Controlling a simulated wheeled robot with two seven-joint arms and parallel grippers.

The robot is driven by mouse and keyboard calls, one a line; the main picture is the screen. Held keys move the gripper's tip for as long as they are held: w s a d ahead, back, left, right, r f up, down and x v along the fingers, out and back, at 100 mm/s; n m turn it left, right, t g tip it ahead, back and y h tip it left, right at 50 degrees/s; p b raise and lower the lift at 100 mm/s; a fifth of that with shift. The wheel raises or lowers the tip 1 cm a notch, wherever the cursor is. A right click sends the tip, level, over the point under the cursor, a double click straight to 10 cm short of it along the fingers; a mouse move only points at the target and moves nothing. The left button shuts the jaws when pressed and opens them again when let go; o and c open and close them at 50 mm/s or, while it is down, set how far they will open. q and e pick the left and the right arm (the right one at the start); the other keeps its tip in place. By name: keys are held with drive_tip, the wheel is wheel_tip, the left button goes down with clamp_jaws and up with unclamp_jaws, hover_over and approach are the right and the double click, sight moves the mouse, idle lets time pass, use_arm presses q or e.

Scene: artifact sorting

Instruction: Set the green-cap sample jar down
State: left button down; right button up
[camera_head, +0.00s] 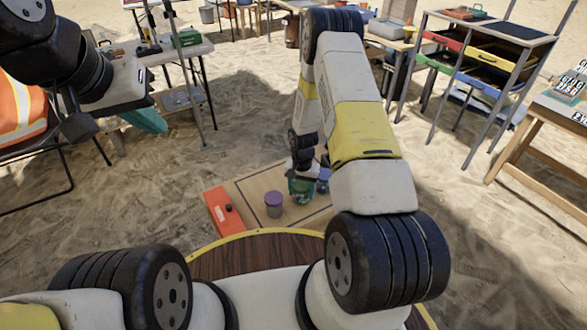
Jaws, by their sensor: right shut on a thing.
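The green-cap sample jar (301,190) is at the right part of a low tan board in front of my base. My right gripper (301,175) reaches down from above and is shut on the jar near its top. The gripper and arm hide part of the jar, and I cannot tell whether its bottom touches the board. A purple-cap jar (274,205) stands upright just left of it. A blue item (323,178) shows partly behind the gripper. My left gripper (78,122) is raised at the upper left, away from the jars; its fingers are unclear.
The tan board (255,186) has free room behind the purple-cap jar. A red-orange case (223,211) lies at its left edge. A drawer rack (480,55) and a wooden table (550,115) stand right. A folding table (180,50) stands upper left. Sand lies between.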

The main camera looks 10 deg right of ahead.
drive_tip(key=o, duration=1.6)
drive_tip(key=shift+f, duration=0.1)
drive_tip(key=shift+o, duration=0.2)
wheel_tip(320, 180, up, 12)
drive_tip(key=shift+f, duration=0.1)
drive_tip(key=s+r+n+t+y, duration=0.1)
drive_tip(key=s+r, duration=0.2)
drive_tip(key=r, duration=0.9)
drive_tip(key=s+r+n+t, duration=0.1)
drive_tip(key=s+r+t, duration=0.15)
drive_tip(key=r, duration=1.05)
drive_tip(key=s+a+r+n+t, duration=0.1)
drive_tip(key=s+r, duration=0.5)
drive_tip(key=s, duration=0.3)
drive_tip(key=s+a+r+n+t+y, duration=0.1)
drive_tip(key=s+r+n, duration=0.1)
drive_tip(key=s+r, duration=0.5)
drive_tip(key=s, duration=0.2)
drive_tip(key=shift+s+n+t, duration=0.3)
drive_tip(key=shift+s+t, duration=0.05)
drive_tip(key=shift+s, duration=0.05)
